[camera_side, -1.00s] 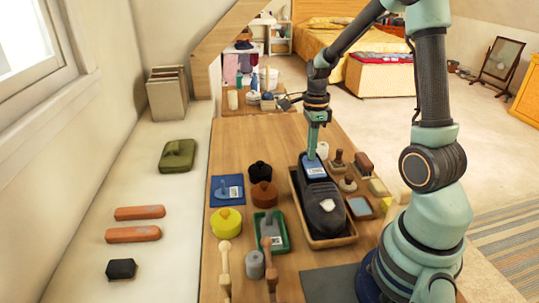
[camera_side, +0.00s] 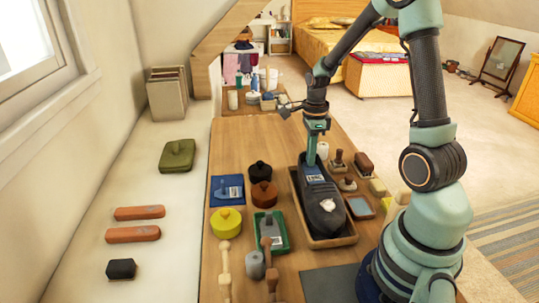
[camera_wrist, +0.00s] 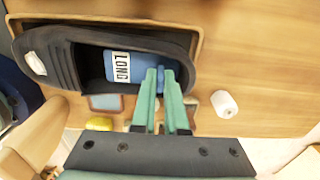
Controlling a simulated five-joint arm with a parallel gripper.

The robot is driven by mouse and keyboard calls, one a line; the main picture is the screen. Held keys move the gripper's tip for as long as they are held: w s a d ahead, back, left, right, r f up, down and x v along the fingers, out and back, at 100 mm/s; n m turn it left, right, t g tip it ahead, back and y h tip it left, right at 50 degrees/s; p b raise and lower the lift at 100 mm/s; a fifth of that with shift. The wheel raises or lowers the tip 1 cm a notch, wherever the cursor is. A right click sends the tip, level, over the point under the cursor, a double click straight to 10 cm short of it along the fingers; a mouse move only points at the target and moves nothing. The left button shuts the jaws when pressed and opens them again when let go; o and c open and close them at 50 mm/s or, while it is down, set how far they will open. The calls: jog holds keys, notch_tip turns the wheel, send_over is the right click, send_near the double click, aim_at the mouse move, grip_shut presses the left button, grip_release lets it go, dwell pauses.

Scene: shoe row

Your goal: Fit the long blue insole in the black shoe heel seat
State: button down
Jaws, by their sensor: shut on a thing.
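The long blue insole (camera_side: 315,176) carries a white label reading LONG, and it also shows in the wrist view (camera_wrist: 117,66). It lies within the open heel end of the black shoe (camera_side: 326,212), whose toe is toward the side camera. In the wrist view the shoe (camera_wrist: 62,48) surrounds the insole. My gripper (camera_side: 312,160) points down at the insole's far end. In the wrist view its green fingers (camera_wrist: 160,80) are close together on that end. The grip hides part of the insole, and I cannot tell whether it lies flat on the shoe's bottom.
The shoe sits in a wooden tray (camera_side: 340,241). Left of it are a green tray (camera_side: 284,246), a brown round pot (camera_side: 264,195), a yellow pot (camera_side: 226,221) and a blue mat (camera_side: 219,196). Brushes and small blocks (camera_side: 363,163) crowd the right side.

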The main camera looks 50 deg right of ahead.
jog(key=shift+f, duration=0.9)
jog(key=c, duration=0.9)
grip_release()
jog(key=shift+o, duration=0.2)
jog(key=shift+r, duration=0.1)
notch_tip(320, 180, up, 12)
jog(key=shift+f, duration=0.1)
jog(key=s+a+r+n+t, duration=0.2)
jog(key=a+r+n, duration=0.1)
jog(key=a+n, duration=0.6)
jog(key=s+a+r+n+t, duration=0.2)
jog(key=a+n, duration=0.7)
jog(key=n, duration=0.9)
jog(key=shift+a+r+t, duration=0.15)
jog(key=shift+r+t, duration=0.65)
jog(key=shift+r, duration=0.05)
